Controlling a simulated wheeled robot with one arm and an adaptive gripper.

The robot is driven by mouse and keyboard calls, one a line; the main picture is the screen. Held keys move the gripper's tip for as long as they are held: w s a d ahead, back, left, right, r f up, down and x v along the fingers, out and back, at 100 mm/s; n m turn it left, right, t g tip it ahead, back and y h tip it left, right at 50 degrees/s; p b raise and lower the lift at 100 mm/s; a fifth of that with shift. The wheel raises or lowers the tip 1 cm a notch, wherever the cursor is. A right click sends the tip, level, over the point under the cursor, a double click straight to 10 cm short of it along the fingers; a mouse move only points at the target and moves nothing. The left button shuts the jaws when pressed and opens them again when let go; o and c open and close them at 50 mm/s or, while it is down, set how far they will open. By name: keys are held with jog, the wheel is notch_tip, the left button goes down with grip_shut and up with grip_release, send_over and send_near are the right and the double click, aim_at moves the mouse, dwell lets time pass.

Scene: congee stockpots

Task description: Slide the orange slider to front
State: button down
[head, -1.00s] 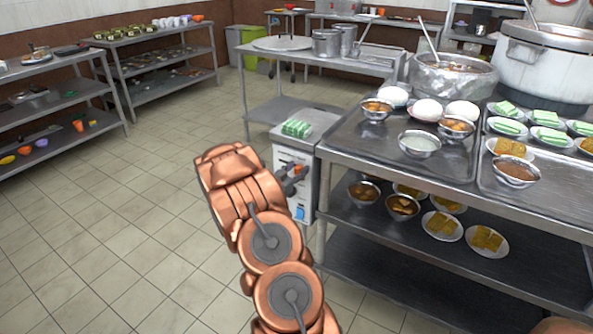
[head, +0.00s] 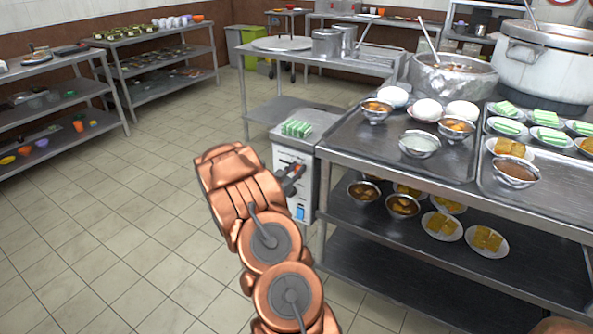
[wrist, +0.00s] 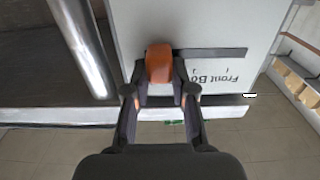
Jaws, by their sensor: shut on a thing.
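The orange slider (wrist: 159,63) sits in a dark horizontal slot (wrist: 215,53) on a pale panel in the wrist view, at the slot's left end as seen there. My gripper (wrist: 159,72) is shut on the slider, with one finger on each side of it. In the head view my gripper (head: 291,181) is at the front of the white box (head: 290,158), and my wrist hides part of it.
Upside-down text starting "Front Bo" (wrist: 213,78) is on the panel, partly hidden by a finger. Green-and-white pieces (head: 296,128) lie on top of the box. A steel table (head: 345,158) with trays and bowls stands close on the right. The tiled floor (head: 130,220) at left is clear.

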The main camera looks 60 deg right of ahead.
jog(key=w+p, duration=0.3)
jog(key=w, duration=0.5)
jog(key=shift+w+a, duration=0.2)
jog(key=c, duration=1)
grip_release()
jog(key=shift+w, duration=0.1)
jog(key=shift+o, duration=0.2)
jog(key=shift+a, duration=0.1)
send_near(281, 158)
jog(key=a, duration=0.5)
jog(key=shift+s+a, duration=0.25)
jog(key=shift+w, duration=0.1)
